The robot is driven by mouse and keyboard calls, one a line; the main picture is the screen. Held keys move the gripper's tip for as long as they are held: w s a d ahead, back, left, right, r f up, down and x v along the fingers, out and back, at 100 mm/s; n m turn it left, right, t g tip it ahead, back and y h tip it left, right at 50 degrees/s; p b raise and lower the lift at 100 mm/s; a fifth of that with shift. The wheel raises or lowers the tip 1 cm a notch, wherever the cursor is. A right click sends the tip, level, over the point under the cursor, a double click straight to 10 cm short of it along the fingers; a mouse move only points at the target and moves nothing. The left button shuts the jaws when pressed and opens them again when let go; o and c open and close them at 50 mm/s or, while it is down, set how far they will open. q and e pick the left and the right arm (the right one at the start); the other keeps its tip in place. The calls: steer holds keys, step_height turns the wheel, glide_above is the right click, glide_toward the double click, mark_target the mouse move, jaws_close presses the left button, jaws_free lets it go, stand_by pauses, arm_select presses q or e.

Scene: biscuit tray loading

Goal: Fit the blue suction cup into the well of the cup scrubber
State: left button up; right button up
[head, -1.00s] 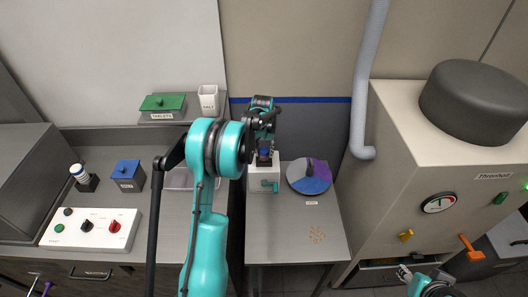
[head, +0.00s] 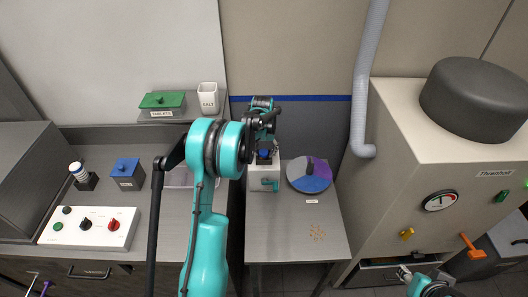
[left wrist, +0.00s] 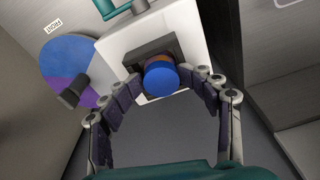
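The cup scrubber is a white box (head: 256,180) with a teal handle on the table, below my left gripper. In the left wrist view its top (left wrist: 187,30) carries a dark square well (left wrist: 138,54). The blue suction cup (left wrist: 161,80), with an orange-brown band, stands at this well; how deep it sits is hidden. It also shows as a blue spot in the head view (head: 264,155). My left gripper (left wrist: 168,82) is open, its fingers on both sides of the cup with gaps. My right gripper (head: 404,273) is at the lower right, too small to read.
A round blue, purple and grey disc (head: 309,175) with a dark knob lies right of the scrubber. Small biscuit-coloured bits (head: 317,232) lie near the table front. A large machine (head: 430,160) stands to the right, a control panel (head: 90,228) to the left.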

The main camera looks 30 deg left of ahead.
mark_target(263, 154)
arm_select(q)
steer(key=shift+r+p, duration=0.25)
steer(key=shift+p, duration=0.05)
step_height(263, 154, up, 12)
steer(key=s+p, duration=0.1)
steer(key=p, duration=0.1)
steer(key=s+d+r+m+t, duration=0.1)
steer(key=s+d+r+t, duration=0.1)
steer(key=s+d+r, duration=0.55)
steer(key=s+d+f+m+t, duration=0.1)
steer(key=s+d+t, duration=0.1)
steer(key=s+d, duration=0.5)
steer(key=s+d+f+m+t, duration=0.1)
steer(key=s+d+f+m, duration=0.1)
steer(key=s+d, duration=0.5)
steer(key=s, duration=0.6)
steer(key=shift+f+t, duration=0.25)
steer(key=shift+t, duration=0.15)
steer(key=shift+s, duration=0.1)
